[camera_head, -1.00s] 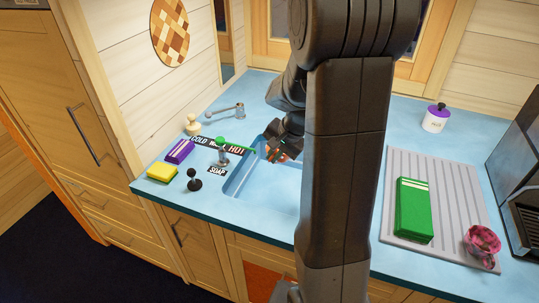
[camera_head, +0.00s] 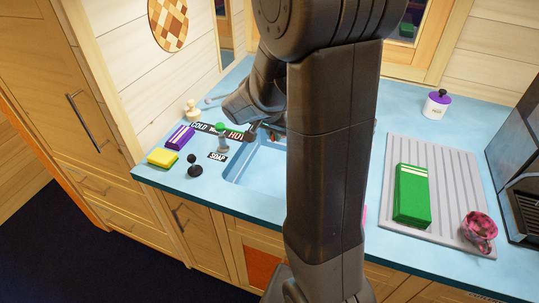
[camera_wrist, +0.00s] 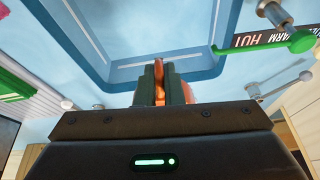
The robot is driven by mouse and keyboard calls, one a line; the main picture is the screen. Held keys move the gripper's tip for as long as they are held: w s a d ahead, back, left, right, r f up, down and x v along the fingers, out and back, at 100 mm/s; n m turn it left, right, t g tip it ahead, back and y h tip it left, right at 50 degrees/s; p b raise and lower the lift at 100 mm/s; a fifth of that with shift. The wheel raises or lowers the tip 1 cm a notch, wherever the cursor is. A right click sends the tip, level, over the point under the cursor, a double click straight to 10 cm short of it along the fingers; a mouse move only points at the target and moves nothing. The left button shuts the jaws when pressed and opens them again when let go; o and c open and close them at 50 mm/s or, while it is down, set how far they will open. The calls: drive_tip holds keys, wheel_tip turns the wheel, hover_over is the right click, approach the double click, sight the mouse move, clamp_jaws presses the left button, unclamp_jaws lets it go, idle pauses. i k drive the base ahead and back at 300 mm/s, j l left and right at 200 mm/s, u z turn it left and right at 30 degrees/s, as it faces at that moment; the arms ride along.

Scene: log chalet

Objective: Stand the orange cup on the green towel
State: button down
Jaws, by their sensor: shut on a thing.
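The orange cup (camera_wrist: 159,92) shows in the wrist view as orange parts between and beside my dark fingers. My gripper (camera_wrist: 160,72) is shut on it, with the blue sink behind. Most of the cup is hidden by the fingers and gripper body, so its tilt cannot be told. In the head view my arm hides the gripper tips and the cup. The green towel (camera_head: 411,194), folded with pale stripes, lies on the grey draining board (camera_head: 455,190) to the right of my arm. A green edge of it shows at the left of the wrist view (camera_wrist: 14,88).
A pink patterned mug (camera_head: 479,230) stands right of the towel. A white jar with purple lid (camera_head: 437,105) stands behind the board. The sink (camera_head: 250,168), green-knobbed lever (camera_head: 221,130), yellow sponge (camera_head: 162,157) and purple block (camera_head: 181,137) are left. The board behind the towel is clear.

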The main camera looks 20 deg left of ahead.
sight(412, 191)
drive_tip(key=l+z, duration=0.95)
